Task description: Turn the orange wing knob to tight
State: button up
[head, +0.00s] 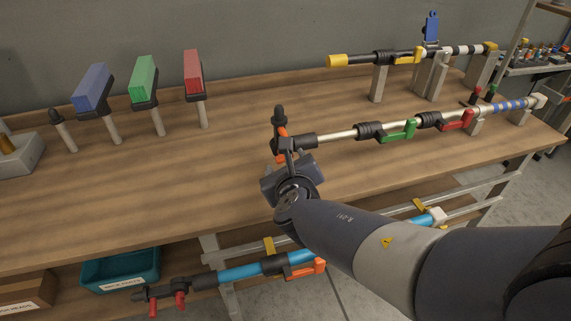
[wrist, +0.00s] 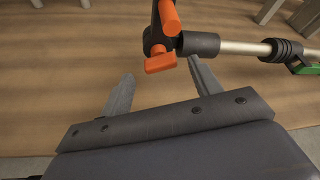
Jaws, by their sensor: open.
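The orange wing knob (wrist: 160,63) shows in the wrist view as a short orange bar under a dark fitting at the left end of a metal pipe. A second orange piece (wrist: 168,17) rises above it on the same fitting. In the head view, orange (head: 282,131) shows at this pipe end, partly hidden by my wrist. My gripper (wrist: 161,72) is open, its two grey fingers on either side of the knob in the picture. I see no contact; whether the knob lies between the fingers in depth I cannot tell.
The pipe (head: 340,134) runs right, carrying a green lever (head: 398,132) and a red lever (head: 456,121). Another pipe (head: 462,50) with yellow parts stands behind. Blue, green and red blocks (head: 143,78) stand on posts at left.

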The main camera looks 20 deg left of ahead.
jog(key=shift+x, duration=1.05)
jog(key=shift+c, duration=0.4)
jog(key=c, duration=0.9)
